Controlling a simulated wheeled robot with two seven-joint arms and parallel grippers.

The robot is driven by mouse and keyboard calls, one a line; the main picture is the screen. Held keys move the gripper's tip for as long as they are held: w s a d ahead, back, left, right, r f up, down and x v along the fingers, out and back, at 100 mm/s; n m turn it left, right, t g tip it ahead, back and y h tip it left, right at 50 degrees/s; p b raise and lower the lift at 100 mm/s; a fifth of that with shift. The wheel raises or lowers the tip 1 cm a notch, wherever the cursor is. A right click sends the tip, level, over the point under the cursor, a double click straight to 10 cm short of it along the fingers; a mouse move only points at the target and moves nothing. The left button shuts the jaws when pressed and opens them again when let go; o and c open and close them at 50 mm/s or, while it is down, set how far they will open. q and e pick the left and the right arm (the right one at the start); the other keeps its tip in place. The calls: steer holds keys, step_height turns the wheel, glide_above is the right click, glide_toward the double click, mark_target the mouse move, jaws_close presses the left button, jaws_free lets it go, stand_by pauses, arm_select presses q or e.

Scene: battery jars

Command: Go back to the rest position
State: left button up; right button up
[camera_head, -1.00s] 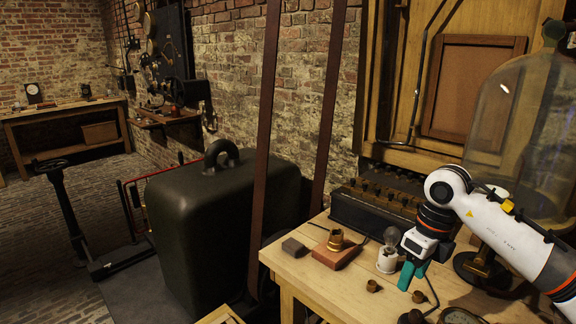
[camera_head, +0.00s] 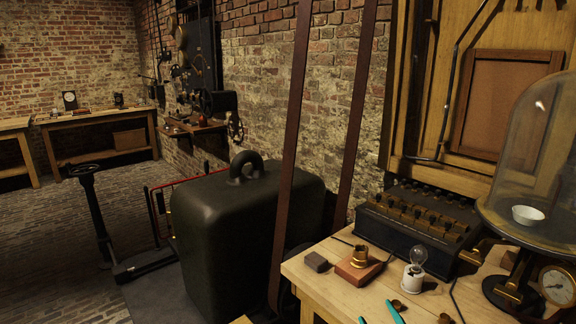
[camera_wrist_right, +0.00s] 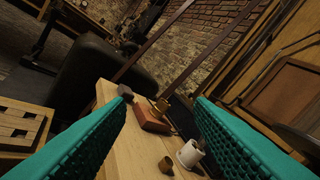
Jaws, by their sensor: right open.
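My right gripper (camera_head: 379,314) shows only as teal fingertips at the bottom edge of the head view, low in front of the wooden table (camera_head: 330,293). In the right wrist view the two teal fingers of this gripper (camera_wrist_right: 163,105) stand wide apart with nothing between them close by. The rest of the right arm is hidden below the head view. My left gripper is in neither view.
On the table stand a wooden block with a brass socket (camera_head: 358,264), a grey block (camera_head: 316,262), a bulb on a white base (camera_head: 414,270) and small brass cups. Behind are a black battery box (camera_head: 418,222) and a glass bell jar (camera_head: 535,170). A dark green case (camera_head: 235,240) stands left.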

steer(key=s+d+f+m+g+h, duration=0.4)
steer(key=s+f+g, duration=0.4)
steer(key=s+f, duration=0.45)
steer(key=s+f+m+g+y, duration=0.25)
steer(key=s+f+g, duration=0.45)
steer(key=s, duration=0.5)
step_height(320, 180, down, 23)
steer(key=g+p, duration=0.1)
steer(key=p, duration=0.2)
steer(key=s+d+f+g+p, duration=0.1)
steer(key=s+d+f+p, duration=0.1)
steer(key=s+f, duration=1.2)
steer(key=s, duration=0.3)
steer(key=shift+s+d, duration=0.2)
steer(key=shift+d, duration=0.15)
